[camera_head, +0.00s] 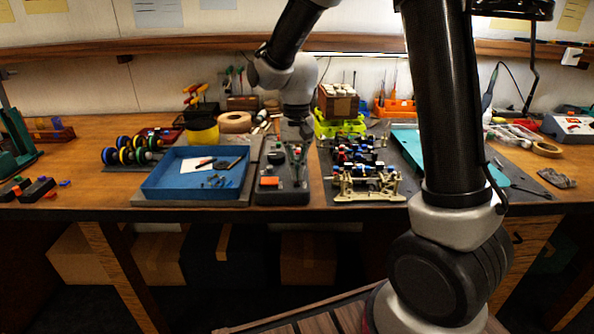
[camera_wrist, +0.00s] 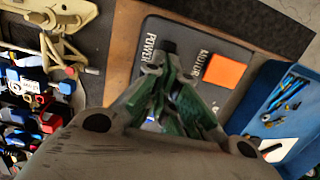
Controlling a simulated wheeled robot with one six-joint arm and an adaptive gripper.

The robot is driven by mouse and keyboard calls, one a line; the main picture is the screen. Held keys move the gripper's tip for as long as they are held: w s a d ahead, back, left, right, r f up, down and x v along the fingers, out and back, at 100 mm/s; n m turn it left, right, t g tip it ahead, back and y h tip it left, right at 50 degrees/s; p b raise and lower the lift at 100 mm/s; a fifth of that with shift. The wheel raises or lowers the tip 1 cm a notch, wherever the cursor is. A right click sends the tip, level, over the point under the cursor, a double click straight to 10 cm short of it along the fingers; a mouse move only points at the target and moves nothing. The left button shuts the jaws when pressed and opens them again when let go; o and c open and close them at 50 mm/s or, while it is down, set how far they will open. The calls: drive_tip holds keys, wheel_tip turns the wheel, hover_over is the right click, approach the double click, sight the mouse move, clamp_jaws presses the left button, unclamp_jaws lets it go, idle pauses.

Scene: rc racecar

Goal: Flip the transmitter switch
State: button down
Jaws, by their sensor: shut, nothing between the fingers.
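The transmitter (camera_head: 282,190) is a dark grey box on the bench in the head view, with an orange block on its near left part. In the wrist view its panel (camera_wrist: 200,38) shows the words POWER and MOTOR, with the orange block (camera_wrist: 226,70) beside MOTOR. A small dark piece (camera_wrist: 166,46), perhaps the switch, shows by POWER just past my fingertips. My gripper (camera_wrist: 168,64) is shut and empty, pointing down over the panel. I cannot tell whether it touches the dark piece. In the head view my gripper (camera_head: 297,130) is above the transmitter's far part.
A blue tray (camera_head: 150,187) with small parts stands close left of the transmitter. A race car chassis (camera_head: 366,185) stands close on the right. A yellow-green bin (camera_head: 325,127) is behind. The bench's front edge runs just before the transmitter.

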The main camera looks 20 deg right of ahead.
drive_tip(key=shift+r, duration=0.2)
wheel_tip(320, 180, up, 14)
drive_tip(key=w, duration=0.2)
drive_tip(key=shift+w+d+f, duration=0.15)
drive_tip(key=shift+w+d, duration=0.15)
drive_tip(key=shift+d, duration=0.1)
idle(0.3)
drive_tip(key=s+d+n+t, duration=0.1)
drive_tip(key=s+d+t, duration=0.2)
drive_tip(key=s+d, duration=0.3)
drive_tip(key=s+d+n+t, duration=0.2)
drive_tip(key=s+d, duration=0.4)
drive_tip(key=s, duration=1.1)
drive_tip(key=shift+s+d+r+n+t, duration=0.15)
drive_tip(key=shift+d+r+n+t, duration=0.15)
drive_tip(key=shift+t, duration=0.1)
